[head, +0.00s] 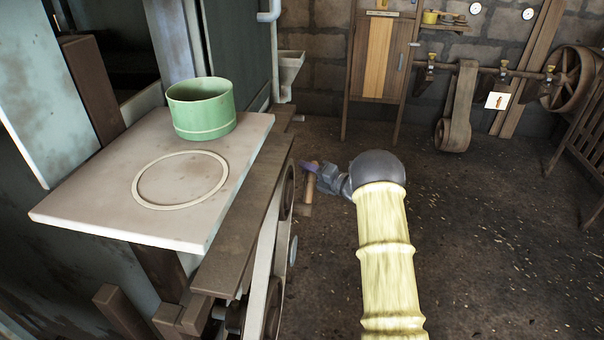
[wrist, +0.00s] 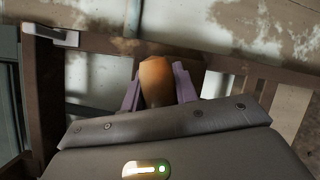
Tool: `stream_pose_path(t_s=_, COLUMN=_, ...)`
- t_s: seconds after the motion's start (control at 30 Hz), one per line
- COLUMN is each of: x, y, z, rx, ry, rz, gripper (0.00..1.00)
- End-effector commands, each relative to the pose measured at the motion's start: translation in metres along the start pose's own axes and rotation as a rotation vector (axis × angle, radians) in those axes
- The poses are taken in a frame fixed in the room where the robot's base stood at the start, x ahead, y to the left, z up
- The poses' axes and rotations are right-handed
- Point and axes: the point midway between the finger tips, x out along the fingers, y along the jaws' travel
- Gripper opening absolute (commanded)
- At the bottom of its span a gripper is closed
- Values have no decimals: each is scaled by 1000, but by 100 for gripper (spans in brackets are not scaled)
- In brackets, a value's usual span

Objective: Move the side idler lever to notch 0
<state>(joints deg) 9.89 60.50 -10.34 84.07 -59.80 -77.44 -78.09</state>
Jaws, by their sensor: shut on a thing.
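My gripper (head: 309,167) is at the right side of the machine, low beside the wooden ledge. In the wrist view its two purple fingers (wrist: 158,92) are shut on a rounded orange-brown wooden handle (wrist: 156,75), which appears to be the side idler lever's grip. In the head view a short brown wooden piece (head: 309,188) shows at the fingers. The lever's notches and their numbers are not visible in either view. The belt and wheels (head: 274,300) on the machine's side are partly hidden under the ledge.
A pale table plate (head: 100,200) holds a green cylindrical pot (head: 203,112) and a pale ring (head: 180,205). A wooden ledge (head: 238,235) runs along its right edge. A wooden cabinet (head: 381,60) and line shaft with wheels stand at the back wall. The floor to the right is clear.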

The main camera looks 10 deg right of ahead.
Motion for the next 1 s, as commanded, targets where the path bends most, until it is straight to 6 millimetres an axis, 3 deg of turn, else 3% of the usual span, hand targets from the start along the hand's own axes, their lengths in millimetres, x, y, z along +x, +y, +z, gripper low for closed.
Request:
stream_pose_path(t_s=0.3, x=-1, y=0, z=0, rx=-4, ry=1, rz=0, gripper=0)
stream_pose_path(t_s=0.33, x=-1, y=0, z=0, rx=-4, ry=1, rz=1, gripper=33)
stream_pose_path(t_s=0.43, x=0, y=0, z=0, rx=-4, ry=1, rz=1, gripper=50)
stream_pose_path(t_s=0.77, x=-2, y=0, z=0, rx=-3, ry=1, rz=1, gripper=50)
stream_pose_path(t_s=1.0, x=-28, y=1, z=1, rx=-1, ry=-2, rz=-2, gripper=50)
